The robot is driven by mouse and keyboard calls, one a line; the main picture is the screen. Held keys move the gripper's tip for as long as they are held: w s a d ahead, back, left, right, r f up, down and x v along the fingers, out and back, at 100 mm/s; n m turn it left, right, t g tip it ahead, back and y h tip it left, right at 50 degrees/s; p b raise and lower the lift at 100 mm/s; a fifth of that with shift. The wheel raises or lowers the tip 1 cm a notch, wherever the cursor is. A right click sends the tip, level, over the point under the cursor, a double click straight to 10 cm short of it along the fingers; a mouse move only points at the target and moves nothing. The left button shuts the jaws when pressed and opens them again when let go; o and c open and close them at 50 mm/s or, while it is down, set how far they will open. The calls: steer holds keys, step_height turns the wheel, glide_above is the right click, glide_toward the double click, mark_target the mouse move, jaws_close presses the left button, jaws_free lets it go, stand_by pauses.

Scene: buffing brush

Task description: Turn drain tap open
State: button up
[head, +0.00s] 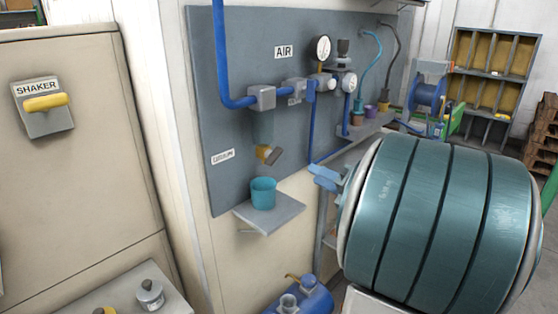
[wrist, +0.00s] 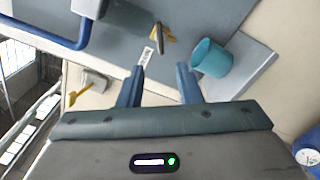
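The drain tap (head: 266,153) is a small yellow fitting with a grey-brown lever, under the bowl of the blue air line on the grey panel. Its lever looks slanted in the head view. In the wrist view the tap (wrist: 163,36) is ahead of the fingers, with its lever seen nearly edge-on. A teal cup (head: 263,193) stands on a small shelf below the tap. My gripper (head: 326,177) has its blue fingers to the right of the cup in the head view. In the wrist view my gripper (wrist: 160,68) is open, its fingers apart and empty, short of the tap.
Gauges (head: 323,49) and hoses are further right on the panel. A blue tank (head: 305,300) with a yellow lever sits below. A shaker switch (head: 45,102) is on the left cabinet.

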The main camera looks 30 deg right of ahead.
mark_target(277, 158)
steer(key=x, duration=1.2)
steer(key=shift+w+a+f, duration=0.1)
jaws_close()
